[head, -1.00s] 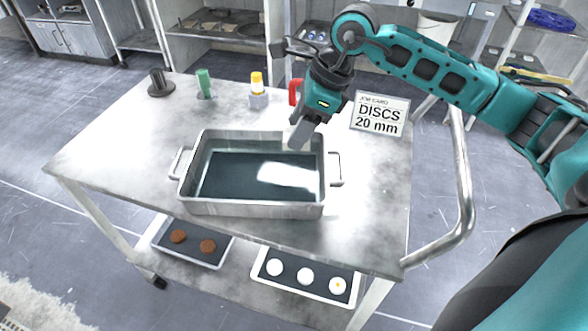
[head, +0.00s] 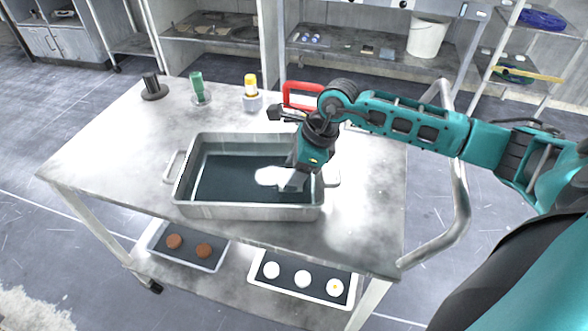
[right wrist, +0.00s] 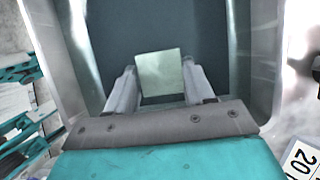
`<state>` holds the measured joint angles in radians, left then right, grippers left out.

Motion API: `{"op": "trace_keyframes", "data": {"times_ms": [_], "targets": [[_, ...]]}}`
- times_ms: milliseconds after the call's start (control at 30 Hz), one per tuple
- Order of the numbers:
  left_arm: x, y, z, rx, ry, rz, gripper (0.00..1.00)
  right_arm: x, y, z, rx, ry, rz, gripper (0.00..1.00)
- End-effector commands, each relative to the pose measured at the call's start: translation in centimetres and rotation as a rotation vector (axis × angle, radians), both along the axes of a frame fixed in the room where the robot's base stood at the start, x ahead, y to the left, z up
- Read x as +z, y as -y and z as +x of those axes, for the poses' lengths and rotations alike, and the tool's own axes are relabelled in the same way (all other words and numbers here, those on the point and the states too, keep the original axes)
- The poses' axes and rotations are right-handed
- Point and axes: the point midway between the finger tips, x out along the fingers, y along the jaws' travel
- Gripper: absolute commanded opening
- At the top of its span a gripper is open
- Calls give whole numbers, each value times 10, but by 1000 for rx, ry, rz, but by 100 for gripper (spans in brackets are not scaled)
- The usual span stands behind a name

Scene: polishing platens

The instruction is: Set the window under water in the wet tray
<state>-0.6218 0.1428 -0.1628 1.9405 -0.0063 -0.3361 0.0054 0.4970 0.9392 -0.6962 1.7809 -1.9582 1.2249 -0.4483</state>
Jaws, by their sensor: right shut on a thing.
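The wet tray (head: 250,212) is a metal pan with side handles and dark water (head: 225,180) in it, standing on the cart top. My right gripper (head: 291,182) points down inside the right part of the tray. In the right wrist view the right gripper (right wrist: 161,90) is shut on the window (right wrist: 160,72), a pale green, square, flat plate between the fingertips. The tray's wall (right wrist: 264,60) shows on both sides of it there. I cannot tell whether the window touches the water. In the head view the window blends with a white glare. My left gripper is out of view.
A dark spool (head: 153,88), a green bottle (head: 197,85) and a yellow-capped bottle (head: 251,88) stand behind the tray. A red frame (head: 298,90) is behind my right arm. A card (right wrist: 303,160) lies right of the tray. The cart top's left side is clear.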

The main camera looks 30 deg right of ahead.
Motion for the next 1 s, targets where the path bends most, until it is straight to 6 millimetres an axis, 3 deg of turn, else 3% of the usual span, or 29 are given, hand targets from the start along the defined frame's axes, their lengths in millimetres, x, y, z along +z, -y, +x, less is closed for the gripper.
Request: {"op": "trace_keyframes", "data": {"times_ms": [100,133,400,767,1000], "targets": [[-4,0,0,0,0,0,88,-3,0,0,0,1,-1,19],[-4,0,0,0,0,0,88,-3,0,0,0,0,0,53],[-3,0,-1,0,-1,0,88,-2,0,0,0,0,0,78],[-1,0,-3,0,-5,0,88,6,3,-1,-1,2,-2,78],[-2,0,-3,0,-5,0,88,50,19,-11,0,3,-5,78]]}}
